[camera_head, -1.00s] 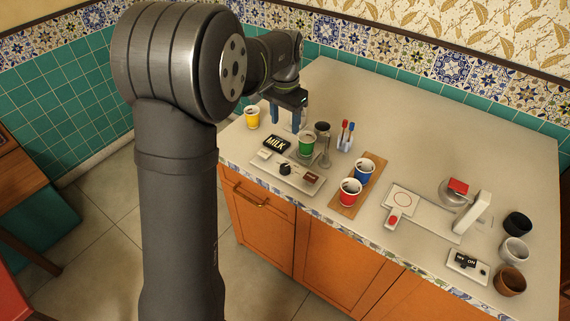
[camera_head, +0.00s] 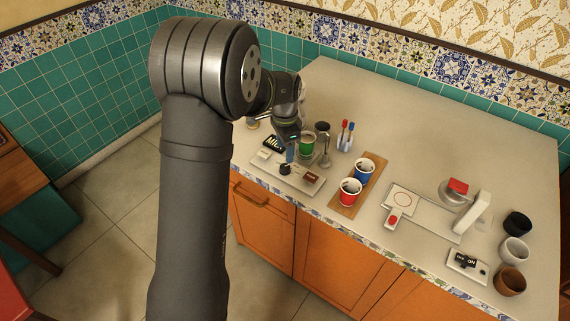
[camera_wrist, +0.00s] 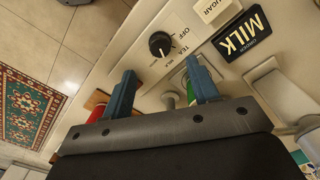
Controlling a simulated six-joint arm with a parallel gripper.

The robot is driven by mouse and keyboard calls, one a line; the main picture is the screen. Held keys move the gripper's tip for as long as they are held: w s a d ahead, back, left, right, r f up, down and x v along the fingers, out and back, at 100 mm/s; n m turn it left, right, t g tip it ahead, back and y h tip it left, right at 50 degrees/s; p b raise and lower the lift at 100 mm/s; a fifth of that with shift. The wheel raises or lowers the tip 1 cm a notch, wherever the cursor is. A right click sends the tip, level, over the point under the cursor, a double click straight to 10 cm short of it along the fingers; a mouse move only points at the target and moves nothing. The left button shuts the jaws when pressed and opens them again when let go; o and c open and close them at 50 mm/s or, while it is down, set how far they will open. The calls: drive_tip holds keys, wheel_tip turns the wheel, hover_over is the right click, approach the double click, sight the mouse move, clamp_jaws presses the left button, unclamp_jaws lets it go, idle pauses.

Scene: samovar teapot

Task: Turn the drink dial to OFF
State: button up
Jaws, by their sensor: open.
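The drink dial is a black round knob (camera_wrist: 160,44) on a pale panel, with OFF, TEA and another label printed around it. A small white mark shows on the knob's lower part, away from OFF; the exact label it meets is hard to read. The dial also shows in the head view (camera_head: 285,169) on the panel (camera_head: 313,189) at the counter's front edge. My gripper (camera_wrist: 162,88) is open and empty, its two blue fingers apart, with the dial beyond the gap between them. In the head view my gripper (camera_head: 290,155) is just above and behind the dial, apparently not touching it.
A black MILK sign (camera_wrist: 243,33) is beside the panel. A green cup (camera_head: 307,147) and a metal jug (camera_head: 324,157) stand close behind it. Red (camera_head: 350,191) and blue (camera_head: 363,172) cups stand on a wooden board to the right.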

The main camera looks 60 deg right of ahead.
sight(285, 166)
wheel_tip(285, 166, down, 8)
drive_tip(key=shift+r, duration=0.25)
drive_tip(key=c, duration=1)
